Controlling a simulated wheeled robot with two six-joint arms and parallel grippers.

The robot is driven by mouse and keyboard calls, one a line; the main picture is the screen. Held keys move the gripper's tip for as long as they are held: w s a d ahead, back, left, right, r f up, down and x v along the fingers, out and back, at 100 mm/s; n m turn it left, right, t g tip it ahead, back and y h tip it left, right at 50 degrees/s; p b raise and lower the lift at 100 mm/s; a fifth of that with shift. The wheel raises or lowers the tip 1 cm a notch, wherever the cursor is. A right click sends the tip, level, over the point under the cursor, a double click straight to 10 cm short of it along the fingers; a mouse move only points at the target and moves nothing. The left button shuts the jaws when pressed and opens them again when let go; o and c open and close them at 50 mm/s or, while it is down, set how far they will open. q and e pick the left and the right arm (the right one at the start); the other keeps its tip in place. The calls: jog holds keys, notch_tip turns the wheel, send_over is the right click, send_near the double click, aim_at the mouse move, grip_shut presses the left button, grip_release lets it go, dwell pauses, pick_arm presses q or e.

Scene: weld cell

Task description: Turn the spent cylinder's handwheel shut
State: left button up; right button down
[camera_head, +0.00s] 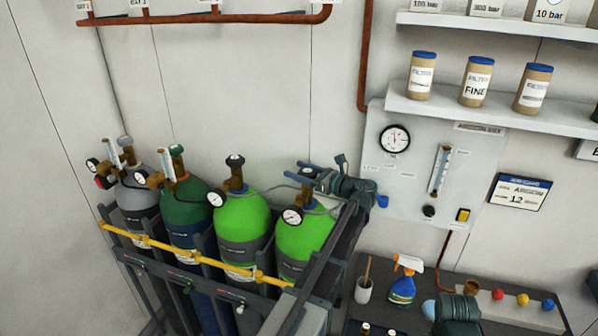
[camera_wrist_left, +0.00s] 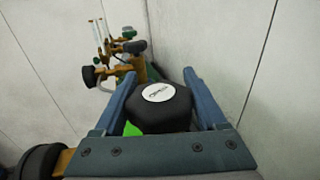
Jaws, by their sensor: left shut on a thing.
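Two bright green cylinders stand at the right of the rack: the left one (camera_head: 243,222) has a black handwheel (camera_head: 235,160) and the right one (camera_head: 303,239) is the one at my left gripper (camera_head: 303,172). The fingers of the left gripper are shut on the right cylinder's black handwheel, which shows in the left wrist view (camera_wrist_left: 163,108) with a white label on top. In the head view the fingers mostly hide this handwheel. The pictures do not show which cylinder is spent.
A dark green cylinder (camera_head: 188,215) and a grey cylinder (camera_head: 138,203) stand to the left, with gauges on their valves. A yellow bar (camera_head: 190,255) crosses the rack's front. A gauge panel (camera_head: 401,185) is on the wall behind. A spray bottle (camera_head: 403,287) stands at lower right.

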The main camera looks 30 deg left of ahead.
pick_arm(q)
jog(key=c, duration=0.4)
jog(key=shift+m+t, duration=0.3)
jog(key=shift+t, duration=0.1)
jog(key=m+t, duration=0.1)
jog(key=t, duration=0.1)
jog(key=shift+m+t, duration=0.4)
jog(key=m+t, duration=0.1)
jog(key=m+t+h, duration=0.1)
jog(key=t, duration=0.1)
jog(key=shift+w+d+t+h, duration=0.1)
jog(key=shift+w+t+h, duration=0.2)
jog(key=shift+w, duration=0.05)
jog(key=shift+w+d+m+t+h, duration=0.1)
jog(key=shift+w+m+t+h, duration=0.1)
jog(key=shift+m+t+h, duration=0.6)
jog(key=shift+w+d+m+t+h, duration=0.2)
jog(key=shift+m+t+h, duration=0.25)
jog(key=shift+m+t, duration=0.45)
jog(key=shift+w+d+m+t+h, duration=0.1)
jog(key=shift+w+m+t+h, duration=0.15)
jog(key=shift+m+t+h, duration=0.6)
jog(key=shift+w+t, duration=0.1)
jog(key=shift+t, duration=0.15)
